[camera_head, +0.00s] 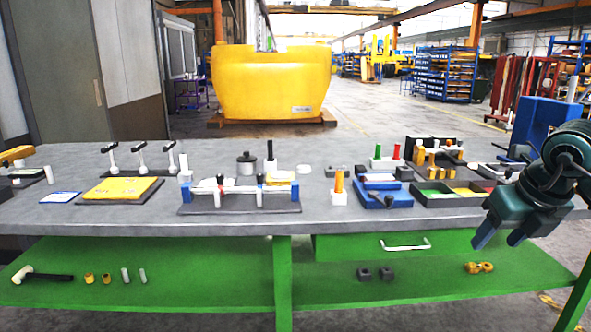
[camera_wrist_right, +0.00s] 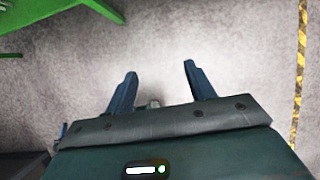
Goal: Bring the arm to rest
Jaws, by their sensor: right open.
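My right gripper (camera_head: 499,238) hangs at the right in the head view, in front of the workbench's front edge, with its fingers pointing down. Its two blue fingers are apart with nothing between them. In the right wrist view the open fingers (camera_wrist_right: 160,80) show over bare grey floor. The arm reaches in from the right edge of the head view. My left gripper is not in either view.
The grey workbench (camera_head: 330,212) holds fixtures, a yellow plate (camera_head: 120,188), a blue vise-like block (camera_head: 383,196) and a compartment tray (camera_head: 440,199). A green lower shelf (camera_head: 200,270) carries a mallet (camera_head: 40,275) and small parts. A yellow casting (camera_head: 270,85) stands behind.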

